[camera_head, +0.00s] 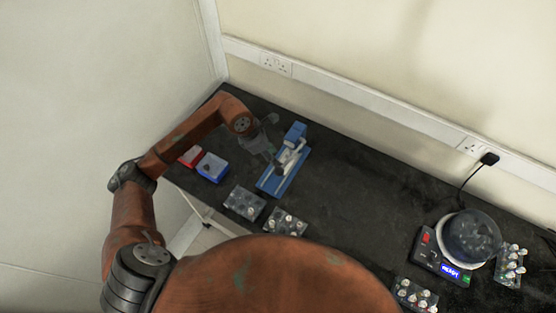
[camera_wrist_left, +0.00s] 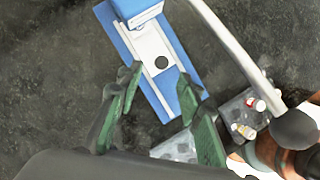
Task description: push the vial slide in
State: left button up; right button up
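The blue crimping-type device (camera_head: 273,185) stands on the black bench, and it also shows in the left wrist view (camera_wrist_left: 186,92). On its blue base lies a white slide (camera_wrist_left: 150,42) with one round dark hole, running out from under a blue block (camera_wrist_left: 136,8). I see no vial standing in the hole. My left gripper (camera_head: 274,157) is beside the device's left side in the head view. In the left wrist view my left gripper (camera_wrist_left: 163,84) has its green fingers spread apart, with the slide visible beyond them. Nothing shows between the fingers. My right gripper is not in view.
Red (camera_head: 190,156) and blue (camera_head: 212,167) bins stand left. Vial racks (camera_head: 245,202) (camera_head: 285,222) lie in front. A centrifuge-like machine (camera_head: 470,237) stands right. The bench between is clear.

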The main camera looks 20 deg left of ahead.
pick_arm(q)
jog(key=v, duration=0.5)
jog(key=shift+f, duration=0.1)
dwell(0.4)
